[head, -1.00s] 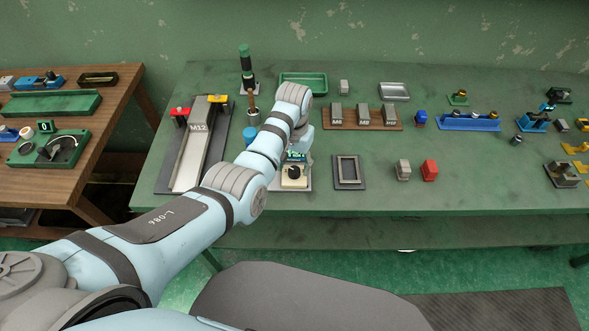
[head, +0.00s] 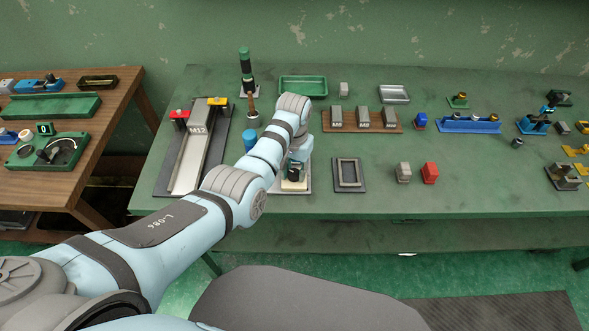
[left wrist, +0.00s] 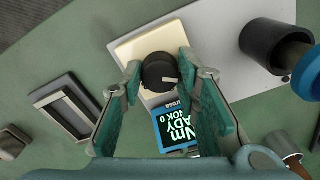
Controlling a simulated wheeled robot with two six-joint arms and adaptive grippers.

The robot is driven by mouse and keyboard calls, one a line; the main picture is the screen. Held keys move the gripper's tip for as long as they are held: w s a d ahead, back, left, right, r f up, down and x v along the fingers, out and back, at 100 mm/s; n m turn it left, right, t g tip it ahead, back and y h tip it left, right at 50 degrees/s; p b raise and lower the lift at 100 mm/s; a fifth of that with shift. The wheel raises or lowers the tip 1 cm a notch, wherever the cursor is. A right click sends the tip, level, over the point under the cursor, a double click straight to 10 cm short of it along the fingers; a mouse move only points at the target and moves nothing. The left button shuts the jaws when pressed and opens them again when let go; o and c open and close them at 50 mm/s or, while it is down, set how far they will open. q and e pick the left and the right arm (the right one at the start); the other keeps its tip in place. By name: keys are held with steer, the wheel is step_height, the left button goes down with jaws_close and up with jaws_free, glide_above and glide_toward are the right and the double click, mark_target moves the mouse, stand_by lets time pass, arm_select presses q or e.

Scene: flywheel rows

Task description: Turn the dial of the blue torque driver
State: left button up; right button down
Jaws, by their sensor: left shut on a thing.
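A black dial (left wrist: 160,71) with a white pointer line sits on a cream block (left wrist: 150,42) on a light grey plate (left wrist: 205,35). A small screen (left wrist: 176,125) beside it reads "Nm", "READY" (partly hidden) and "NOK 0". My left gripper (left wrist: 158,75) is shut on the dial, one finger on each side. In the head view my left gripper (head: 295,171) hangs over the cream block (head: 293,186) and hides most of the dial and screen. A blue-topped, black-bodied cylinder (head: 250,138), apparently the torque driver, stands just left of it; it also shows in the left wrist view (left wrist: 307,75).
A dark frame fixture (head: 348,173) lies right of the plate. A ramp marked M12 (head: 194,155) stands to the left. A green tray (head: 303,85) and a wooden block rack (head: 352,127) are behind. Grey and red blocks (head: 429,173) stand farther right.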

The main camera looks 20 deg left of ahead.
arm_select(q)
steer(key=shift+r, duration=0.1)
steer(key=shift+m+p, duration=0.7)
steer(key=shift+m, duration=0.3)
steer(key=m+p, duration=0.1)
steer(key=m, duration=0.1)
steer(key=shift+m, duration=0.3)
steer(key=m+p, duration=0.1)
steer(key=m, duration=0.2)
steer(key=shift+m, duration=1.9)
steer(key=o, duration=1.2)
steer(key=shift+c, duration=0.2)
